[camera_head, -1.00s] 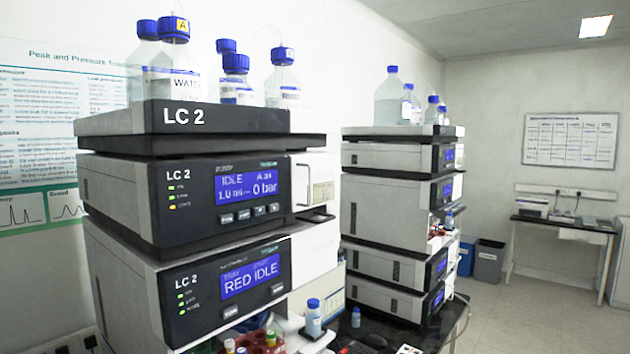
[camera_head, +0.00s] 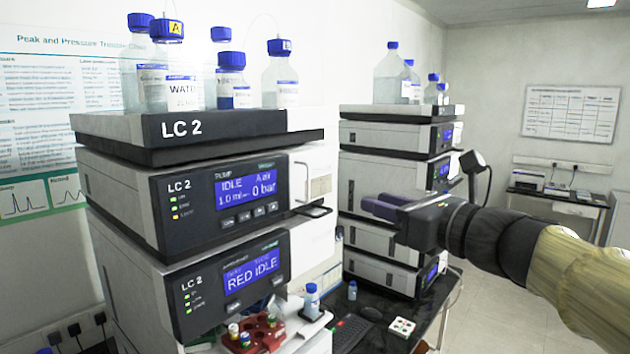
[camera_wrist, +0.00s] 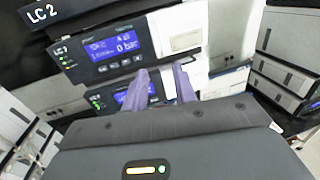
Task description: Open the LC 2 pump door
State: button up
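The LC 2 pump (camera_head: 205,205) is the upper module of the near stack, with a blue display reading IDLE and 0 bar. Its white door (camera_head: 322,170) is right of the display and looks shut. A slim upright handle (camera_head: 302,182) is at the door's left edge. The pump (camera_wrist: 90,50) and its door (camera_wrist: 175,25) also show in the wrist view, beyond my fingers. My gripper (camera_head: 378,207) is right of the pump, apart from the door, its purple fingers pointing left. In the wrist view my gripper (camera_wrist: 160,75) has its fingers spread with nothing between them.
A black bar handle (camera_head: 314,210) sticks out below the pump door. Capped bottles (camera_head: 230,80) stand on the stack's top tray (camera_head: 120,127). A second stack (camera_head: 385,165) stands behind my gripper.

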jog(key=shift+w+f, duration=0.1)
jog(key=p, duration=0.6)
send_near(313, 183)
jog(key=a+r, duration=0.2)
jog(key=a, duration=0.4)
jog(key=shift+a, duration=0.15)
grip_shut()
